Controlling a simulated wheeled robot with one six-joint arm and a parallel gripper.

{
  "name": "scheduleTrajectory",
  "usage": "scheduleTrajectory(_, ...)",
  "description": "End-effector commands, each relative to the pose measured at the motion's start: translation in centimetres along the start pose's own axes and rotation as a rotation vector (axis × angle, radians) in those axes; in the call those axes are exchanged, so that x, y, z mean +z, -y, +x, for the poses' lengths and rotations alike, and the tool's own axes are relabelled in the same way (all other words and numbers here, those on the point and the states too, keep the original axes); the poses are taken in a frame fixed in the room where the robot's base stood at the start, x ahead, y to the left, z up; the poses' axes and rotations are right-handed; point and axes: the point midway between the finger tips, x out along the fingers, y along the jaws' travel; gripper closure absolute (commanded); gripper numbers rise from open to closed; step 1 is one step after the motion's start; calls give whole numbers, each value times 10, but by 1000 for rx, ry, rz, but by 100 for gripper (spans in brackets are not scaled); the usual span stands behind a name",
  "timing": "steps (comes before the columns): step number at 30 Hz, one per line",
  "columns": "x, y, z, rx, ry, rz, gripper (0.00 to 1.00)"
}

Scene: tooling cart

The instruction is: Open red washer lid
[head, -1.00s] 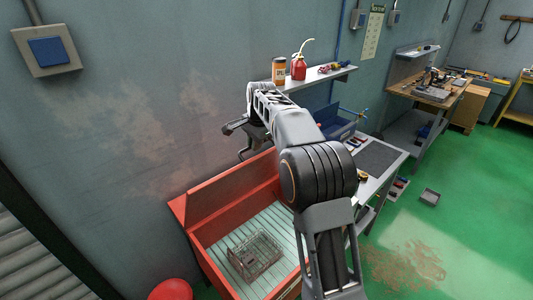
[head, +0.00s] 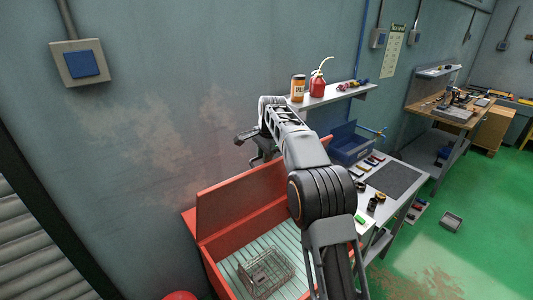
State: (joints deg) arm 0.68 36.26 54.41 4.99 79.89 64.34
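The red washer (head: 211,268) stands open at the bottom centre, against the wall. Its red lid (head: 235,205) stands raised along the back edge, close to upright. A wire basket (head: 266,272) sits on the pale ribbed floor inside. My gripper (head: 251,150) is above the lid, near the wall, at the end of my arm reaching in from the bottom. It is small and dark; its finger opening is unclear. Nothing is seen held in it, and I cannot tell whether it touches the lid. My arm hides the washer's right side.
A wall shelf (head: 345,94) with an orange can (head: 298,88) and a red oil can (head: 318,86) is close behind my arm. A workbench (head: 423,177) with a blue toolbox (head: 350,144) stands right of the washer.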

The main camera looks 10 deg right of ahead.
Motion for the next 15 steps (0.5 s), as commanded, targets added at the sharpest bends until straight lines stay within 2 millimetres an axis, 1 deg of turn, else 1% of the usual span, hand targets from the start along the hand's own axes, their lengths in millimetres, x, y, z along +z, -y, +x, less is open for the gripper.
scheduleTrajectory(1,0,0,-2,-4,-2,-1,75)
scheduleTrajectory(5,-1,0,-4,-7,-4,-1,63)
scheduleTrajectory(12,-2,0,-6,-9,-6,-1,62)
scheduleTrajectory(15,-2,1,-11,-11,-7,-2,62)
